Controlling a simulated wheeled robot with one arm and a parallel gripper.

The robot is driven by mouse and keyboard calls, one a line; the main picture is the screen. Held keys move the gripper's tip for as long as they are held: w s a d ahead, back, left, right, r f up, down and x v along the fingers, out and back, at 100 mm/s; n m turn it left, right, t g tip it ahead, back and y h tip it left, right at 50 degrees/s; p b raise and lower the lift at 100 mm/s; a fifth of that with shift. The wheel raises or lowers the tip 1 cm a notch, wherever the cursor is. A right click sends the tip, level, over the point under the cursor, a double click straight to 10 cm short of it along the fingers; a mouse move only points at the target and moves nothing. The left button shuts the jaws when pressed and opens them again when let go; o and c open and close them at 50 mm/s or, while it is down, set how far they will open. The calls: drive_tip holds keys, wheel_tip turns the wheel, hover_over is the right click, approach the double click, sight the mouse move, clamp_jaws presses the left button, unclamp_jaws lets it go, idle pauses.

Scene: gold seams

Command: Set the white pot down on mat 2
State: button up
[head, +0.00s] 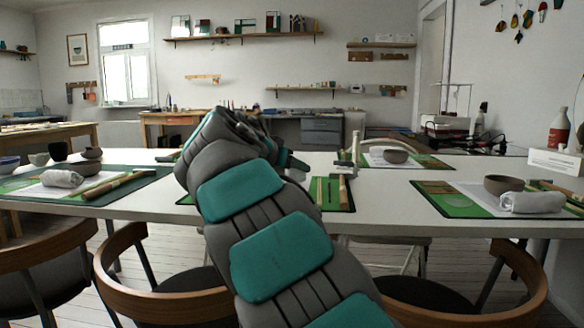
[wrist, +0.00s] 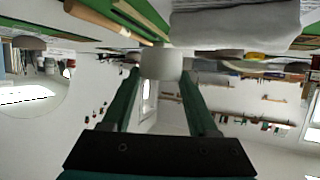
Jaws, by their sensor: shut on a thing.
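The white pot (wrist: 161,63) is between the two green fingertips of my gripper (wrist: 161,76) in the wrist view, and the gripper is shut on it. In the head view my arm hides most of the gripper, and I cannot clearly make out the pot. Green mats lie on the long white table: one at the left (head: 128,187), one in the middle partly behind my arm (head: 336,205), one at the back (head: 432,162) and one at the right (head: 445,208). No number is readable, so I cannot tell which is mat 2.
A rolled towel (head: 62,179) and wooden tools (head: 115,187) lie on the left mat. Bowls stand on the back mat (head: 396,156) and right mat (head: 503,185), the latter beside another towel (head: 532,202). Chairs (head: 165,298) line the near edge. Bare white tabletop (head: 385,195) shows between mats.

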drive_tip(key=shift+f+b, duration=0.4)
drive_tip(key=shift+b, duration=0.05)
drive_tip(key=shift+f, duration=0.25)
drive_tip(key=o, duration=1.3)
drive_tip(key=shift+r, duration=0.15)
